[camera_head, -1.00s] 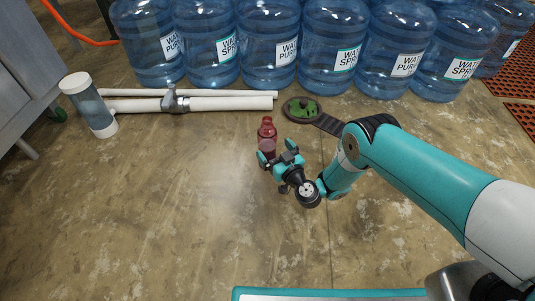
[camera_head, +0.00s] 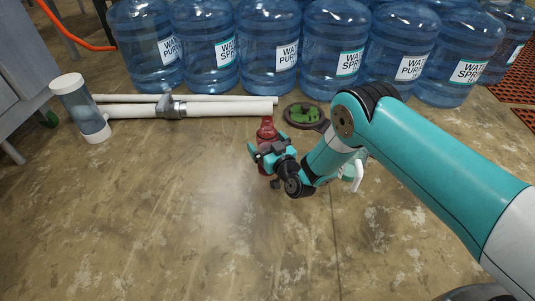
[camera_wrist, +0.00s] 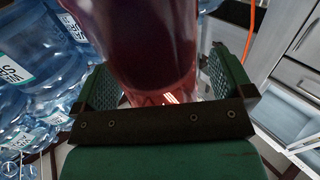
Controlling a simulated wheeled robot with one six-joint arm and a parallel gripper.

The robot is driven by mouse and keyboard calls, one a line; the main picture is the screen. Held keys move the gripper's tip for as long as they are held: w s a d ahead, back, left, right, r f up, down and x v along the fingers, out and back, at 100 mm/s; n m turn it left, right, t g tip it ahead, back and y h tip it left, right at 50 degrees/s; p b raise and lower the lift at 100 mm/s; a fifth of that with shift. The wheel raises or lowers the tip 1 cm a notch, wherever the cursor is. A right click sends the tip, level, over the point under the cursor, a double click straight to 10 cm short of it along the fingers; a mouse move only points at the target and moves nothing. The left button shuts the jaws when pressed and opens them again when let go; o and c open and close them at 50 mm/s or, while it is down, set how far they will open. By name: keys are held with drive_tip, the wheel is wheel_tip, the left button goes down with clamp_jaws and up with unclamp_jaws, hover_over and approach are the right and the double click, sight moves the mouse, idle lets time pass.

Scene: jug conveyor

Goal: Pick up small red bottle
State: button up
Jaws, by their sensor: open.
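The small red bottle (camera_head: 267,132) stands upright on the floor in front of the white pipes in the head view. My gripper (camera_head: 268,151) is at the bottle, its two fingers open and spread to either side of it. In the wrist view the dark red bottle (camera_wrist: 150,45) fills the upper middle, between the two green textured finger pads of my gripper (camera_wrist: 165,85). Gaps show beside the bottle there, more clearly on the right. The bottle's lower part is largely hidden by my gripper in the head view.
Several large blue water jugs (camera_head: 268,45) stand in a row at the back. White pipes (camera_head: 190,107) and a clear cylinder with white ends (camera_head: 79,106) lie left of the bottle. A round dark-rimmed object with green inside (camera_head: 304,115) is behind right. The front floor is clear.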

drive_tip(key=c, duration=1.2)
drive_tip(key=shift+r, duration=0.1)
wheel_tip(320, 180, up, 20)
drive_tip(key=p, duration=1.3)
